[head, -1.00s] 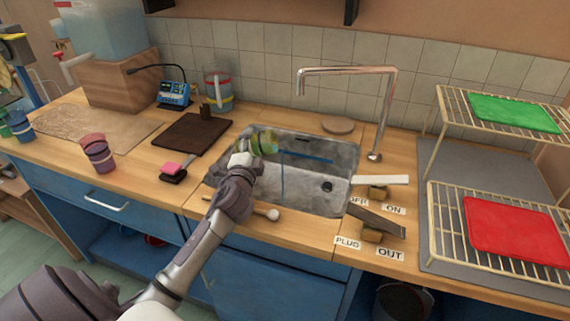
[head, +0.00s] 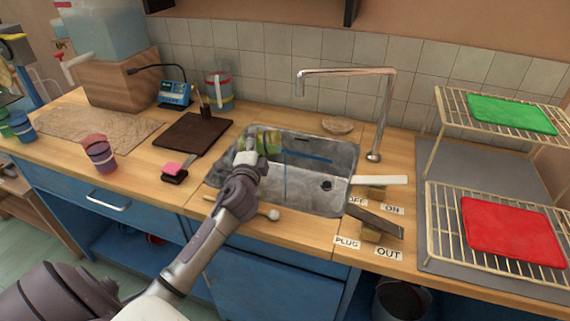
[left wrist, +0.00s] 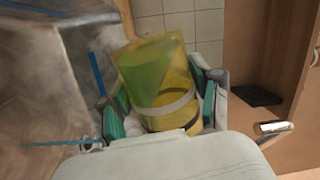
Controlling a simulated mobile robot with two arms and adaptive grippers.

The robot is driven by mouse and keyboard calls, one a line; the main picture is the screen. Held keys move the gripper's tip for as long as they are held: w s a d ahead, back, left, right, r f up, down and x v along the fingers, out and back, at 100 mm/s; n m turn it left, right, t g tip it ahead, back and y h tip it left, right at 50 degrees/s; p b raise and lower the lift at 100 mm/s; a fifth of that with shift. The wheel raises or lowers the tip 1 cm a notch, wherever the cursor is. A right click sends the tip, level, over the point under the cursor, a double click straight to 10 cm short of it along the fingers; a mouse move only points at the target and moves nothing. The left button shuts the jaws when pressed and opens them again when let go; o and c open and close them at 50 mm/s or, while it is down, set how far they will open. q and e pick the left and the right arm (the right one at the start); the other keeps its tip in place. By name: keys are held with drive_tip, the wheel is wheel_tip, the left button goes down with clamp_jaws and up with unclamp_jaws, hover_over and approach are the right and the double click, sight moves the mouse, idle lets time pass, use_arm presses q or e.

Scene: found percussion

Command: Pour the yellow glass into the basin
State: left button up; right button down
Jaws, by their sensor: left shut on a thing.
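The yellow glass (head: 272,142) is held over the left back part of the grey sink basin (head: 305,188). My left gripper (head: 254,146) is shut around its side. In the left wrist view the glass (left wrist: 163,92) sits between the teal pads of my left gripper (left wrist: 160,112), with a pale band and a dark band around it. It looks tilted well over in the head view. A green wedge shows inside the glass; I cannot tell whether anything is running out. The basin fills the left of the wrist view (left wrist: 40,110). My right gripper is not in view.
The tall faucet (head: 385,110) stands at the basin's back right. A pink-topped sponge (head: 174,170), a dark board (head: 192,134) and a purple cup (head: 100,155) are on the left counter. Levers (head: 380,180) and wire racks (head: 500,225) are at right.

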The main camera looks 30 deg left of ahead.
use_arm(q)
drive_tip(key=shift+w+d+f+m+p, duration=0.1)
drive_tip(key=shift+m+p, duration=0.05)
drive_tip(key=shift+m, duration=0.3)
drive_tip(key=shift+d+f+m+p, duration=0.1)
drive_tip(key=shift+m+p, duration=0.05)
drive_tip(key=shift+m, duration=0.3)
idle(0.5)
drive_tip(key=shift+r, duration=0.1)
